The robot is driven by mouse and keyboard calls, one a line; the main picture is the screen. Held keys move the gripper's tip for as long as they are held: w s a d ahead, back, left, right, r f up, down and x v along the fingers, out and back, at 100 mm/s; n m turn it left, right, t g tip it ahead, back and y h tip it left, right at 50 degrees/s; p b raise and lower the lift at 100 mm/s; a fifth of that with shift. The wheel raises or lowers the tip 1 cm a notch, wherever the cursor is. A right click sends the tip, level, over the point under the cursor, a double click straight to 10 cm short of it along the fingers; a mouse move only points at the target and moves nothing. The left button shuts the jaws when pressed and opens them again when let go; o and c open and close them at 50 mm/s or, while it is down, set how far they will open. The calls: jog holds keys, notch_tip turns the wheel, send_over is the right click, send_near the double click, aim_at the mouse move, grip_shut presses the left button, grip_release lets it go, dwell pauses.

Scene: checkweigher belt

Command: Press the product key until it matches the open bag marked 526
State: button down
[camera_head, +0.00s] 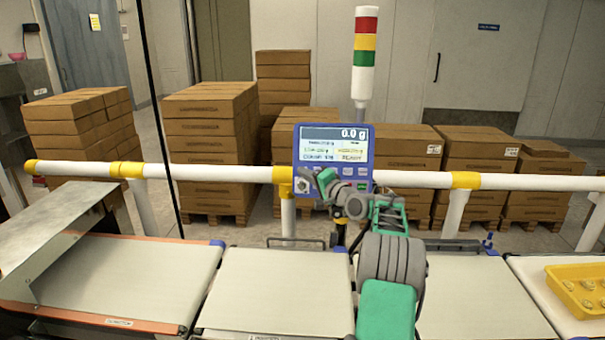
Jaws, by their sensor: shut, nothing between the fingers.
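The checkweigher's blue control panel (370,145) stands behind the belts on the white rail. Its screen (334,143) reads 0.0 g on the top line; the smaller lines below are too small to read. Keys (362,172) show below the screen, some of them hidden by my arm, and I cannot tell which is the product key. My gripper (312,178) is shut and empty at the lower part of the panel, close in front of the keys. I cannot tell whether it touches one. No bag marked 526 can be made out.
Pale conveyor belts (275,292) run across the front, with a metal guard (55,225) at left. A yellow tray (566,290) with small items sits at right. A white rail (225,172) with yellow clamps and a signal tower (364,60) stand behind. Box stacks (208,130) fill the background.

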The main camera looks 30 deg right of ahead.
jog(key=shift+s, duration=0.1)
jog(key=shift+s+a+r+b, duration=0.3)
jog(key=shift+s+a, duration=0.2)
jog(key=shift+s, duration=0.1)
jog(key=shift+s+a+r+b, duration=0.15)
jog(key=shift+s+a+b, duration=0.25)
jog(key=shift+s, duration=0.25)
jog(key=shift+s+a+r+b, duration=0.25)
jog(key=shift+s+a, duration=0.3)
jog(key=shift+s, duration=0.05)
dwell(0.5)
